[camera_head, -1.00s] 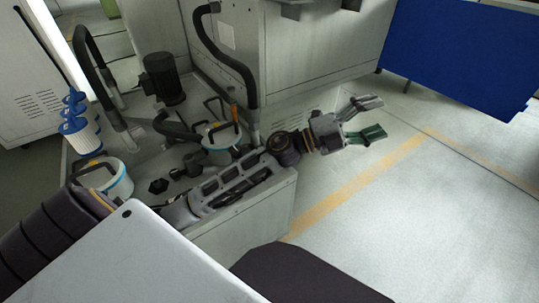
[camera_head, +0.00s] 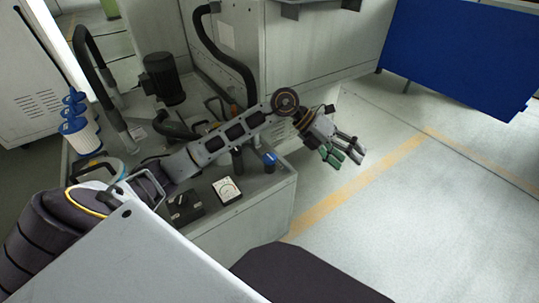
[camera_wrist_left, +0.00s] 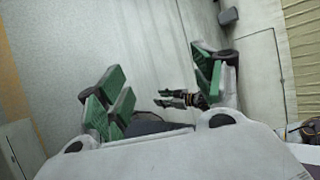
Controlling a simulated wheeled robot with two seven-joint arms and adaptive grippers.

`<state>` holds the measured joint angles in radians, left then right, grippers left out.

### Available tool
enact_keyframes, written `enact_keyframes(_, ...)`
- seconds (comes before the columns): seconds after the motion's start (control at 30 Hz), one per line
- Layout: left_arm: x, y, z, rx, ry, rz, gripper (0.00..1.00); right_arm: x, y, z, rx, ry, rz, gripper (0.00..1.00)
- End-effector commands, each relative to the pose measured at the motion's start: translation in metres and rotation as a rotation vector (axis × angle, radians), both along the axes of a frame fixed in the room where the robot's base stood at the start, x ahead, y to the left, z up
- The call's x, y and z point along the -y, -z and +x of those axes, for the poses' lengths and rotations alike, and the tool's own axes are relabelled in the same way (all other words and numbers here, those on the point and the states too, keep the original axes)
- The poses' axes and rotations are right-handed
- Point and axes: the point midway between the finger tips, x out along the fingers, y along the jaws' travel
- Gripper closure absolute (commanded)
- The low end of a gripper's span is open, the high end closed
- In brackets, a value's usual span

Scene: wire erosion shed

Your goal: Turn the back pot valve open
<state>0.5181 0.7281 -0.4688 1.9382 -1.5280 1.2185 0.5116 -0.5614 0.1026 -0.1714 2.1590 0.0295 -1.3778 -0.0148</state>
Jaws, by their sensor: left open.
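My left gripper (camera_head: 345,152) is open and empty, out over the floor to the right of the machine cabinet. My left forearm crosses over the cabinet top and hides most of the back pot. An orange part (camera_head: 233,108) shows just behind the arm, near where that pot stands. The pot's valve cannot be made out. A small dark two-pronged thing with green bits in the wrist view looks like my right gripper (camera_wrist_left: 188,98); its state is unclear.
A front pot (camera_head: 112,168), partly behind my arm, blue-and-white filters (camera_head: 80,130) and a black motor (camera_head: 163,78) stand on the cabinet. A blue knob (camera_head: 269,161), square gauge (camera_head: 228,190) and black box (camera_head: 185,207) lie nearer. Floor right is clear.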

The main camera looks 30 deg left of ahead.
Motion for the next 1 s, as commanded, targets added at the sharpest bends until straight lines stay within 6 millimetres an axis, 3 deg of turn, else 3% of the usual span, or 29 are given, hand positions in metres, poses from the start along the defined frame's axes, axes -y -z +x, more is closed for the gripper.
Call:
enact_keyframes(0.37,-0.101,0.029,0.015,-0.079,-0.032,0.454,0.33,-0.004,0.016,-0.004,-0.014,-0.005,0.006,0.57)
enact_keyframes(0.7,-0.211,0.020,0.018,-0.205,-0.150,0.829,0.33,-0.008,0.030,-0.008,-0.027,-0.010,0.011,0.57)
enact_keyframes(0.83,-0.240,0.011,0.015,-0.249,-0.193,0.920,0.33,-0.009,0.034,-0.009,-0.030,-0.011,0.012,0.57)
enact_keyframes(1.0,-0.256,0.006,0.012,-0.275,-0.218,0.971,0.33,-0.009,0.035,-0.010,-0.031,-0.012,0.013,0.57)
